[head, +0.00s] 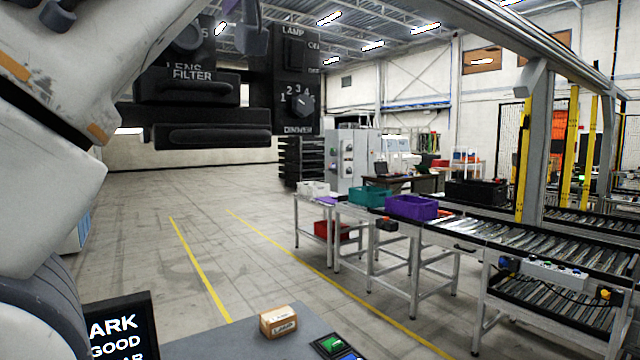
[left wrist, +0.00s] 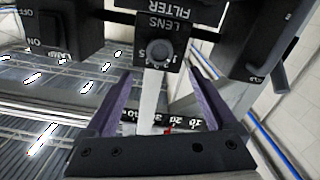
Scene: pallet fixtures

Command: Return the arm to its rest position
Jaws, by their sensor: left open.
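My left arm (head: 45,160) fills the left side of the head view, close to the camera. My left gripper (left wrist: 160,76) shows in the left wrist view with its two dark purple fingers spread apart, open and with nothing held between them. Beyond the fingers is a black lamp unit with a "LENS FILTER" knob (left wrist: 156,52). In the head view the same unit (head: 296,70) hangs at the top, with a lamp switch and a dimmer dial (head: 303,101). Whether the fingers touch the unit cannot be told. My right gripper is in neither view.
A small cardboard box (head: 280,321) lies on a grey surface (head: 225,342) at the bottom. A black sign (head: 122,328) stands to its left. A roller conveyor (head: 500,240) with a purple bin (head: 411,207) and a teal bin (head: 370,196) is at right. The middle floor is clear.

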